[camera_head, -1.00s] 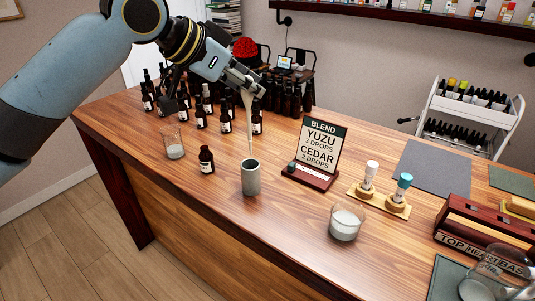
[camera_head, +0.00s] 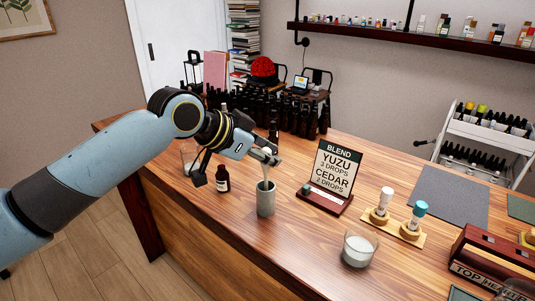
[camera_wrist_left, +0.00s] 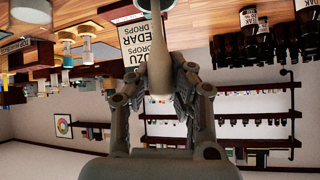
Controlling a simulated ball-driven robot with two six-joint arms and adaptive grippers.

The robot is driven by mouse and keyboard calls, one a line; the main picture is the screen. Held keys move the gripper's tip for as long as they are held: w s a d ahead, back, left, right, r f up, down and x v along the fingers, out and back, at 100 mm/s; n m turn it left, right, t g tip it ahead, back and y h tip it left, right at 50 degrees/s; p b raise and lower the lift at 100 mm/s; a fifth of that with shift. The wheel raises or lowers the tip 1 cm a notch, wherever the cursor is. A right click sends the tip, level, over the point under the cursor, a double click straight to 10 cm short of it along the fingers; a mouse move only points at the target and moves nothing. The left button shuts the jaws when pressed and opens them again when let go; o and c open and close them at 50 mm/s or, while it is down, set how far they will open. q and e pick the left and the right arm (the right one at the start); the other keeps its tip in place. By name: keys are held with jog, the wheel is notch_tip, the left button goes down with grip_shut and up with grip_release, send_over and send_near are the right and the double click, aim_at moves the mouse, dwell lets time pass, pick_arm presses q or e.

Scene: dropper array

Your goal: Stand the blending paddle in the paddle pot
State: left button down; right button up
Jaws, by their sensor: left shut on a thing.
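The blending paddle (camera_head: 265,169) is a pale cream stick, close to upright. Its lower part is inside the paddle pot (camera_head: 266,201), a grey-green cylinder standing on the wooden counter. My left gripper (camera_head: 268,156) is shut on the paddle's upper part, just above the pot's rim. In the left wrist view the paddle (camera_wrist_left: 157,60) runs between the two fingers (camera_wrist_left: 163,95) towards the pot at the top edge. The paddle's lower end is hidden in the pot, so I cannot tell whether it touches the bottom. My right gripper is not in view.
A dark bottle (camera_head: 222,179) stands left of the pot. A BLEND sign (camera_head: 333,172) stands to its right. Beyond are two droppers on a wooden stand (camera_head: 393,229) and a glass beaker (camera_head: 358,249). Several dark bottles crowd the counter's back.

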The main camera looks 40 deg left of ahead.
pick_arm(q)
jog(key=c, duration=1.3)
grip_release()
jog(key=shift+f, duration=0.1)
jog(key=shift+o, duration=0.2)
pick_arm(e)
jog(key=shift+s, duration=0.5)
pick_arm(q)
jog(key=shift+a+r, duration=0.1)
jog(key=shift+r, duration=0.15)
jog(key=p+v, duration=0.2)
jog(key=v, duration=1)
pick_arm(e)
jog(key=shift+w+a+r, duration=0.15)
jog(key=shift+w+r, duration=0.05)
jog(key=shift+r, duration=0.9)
pick_arm(q)
jog(key=shift+f, duration=0.2)
